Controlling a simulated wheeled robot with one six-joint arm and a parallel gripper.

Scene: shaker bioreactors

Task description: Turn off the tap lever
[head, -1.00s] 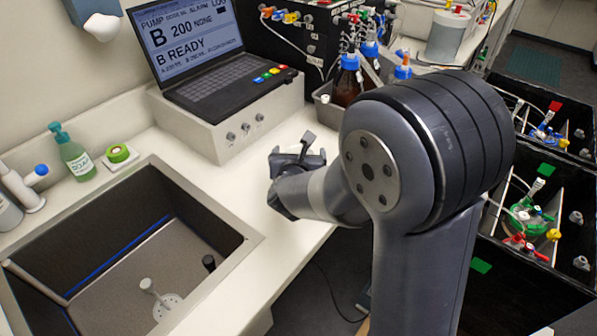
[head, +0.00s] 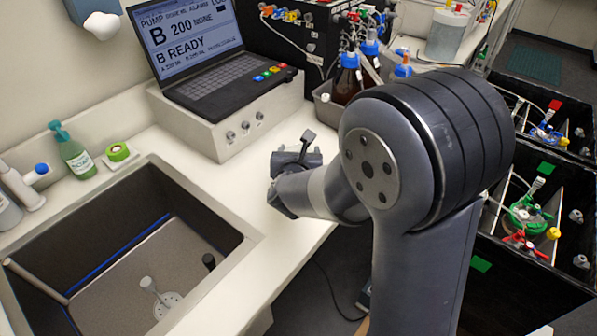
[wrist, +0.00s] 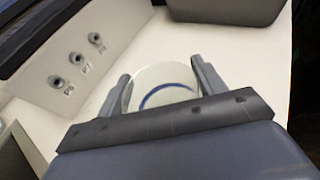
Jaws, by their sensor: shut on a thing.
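A white tap fixture (head: 22,186) with a blue-ended part (head: 41,169), perhaps its lever, stands at the far left of the head view, behind the sink. I cannot tell its on or off position, and I see no clear water stream. My gripper (wrist: 162,78) is well to the right of it, over the counter edge in front of the laptop. In the wrist view its fingers are shut on a clear round vessel (wrist: 160,92) with a blue curved line. In the head view my arm largely hides the held vessel.
The dark sink (head: 195,228) lies between the tap and my gripper. The pump box (head: 235,122) with a laptop (head: 215,65) is close behind my gripper. Brown bottles (head: 347,82) stand in a tray.

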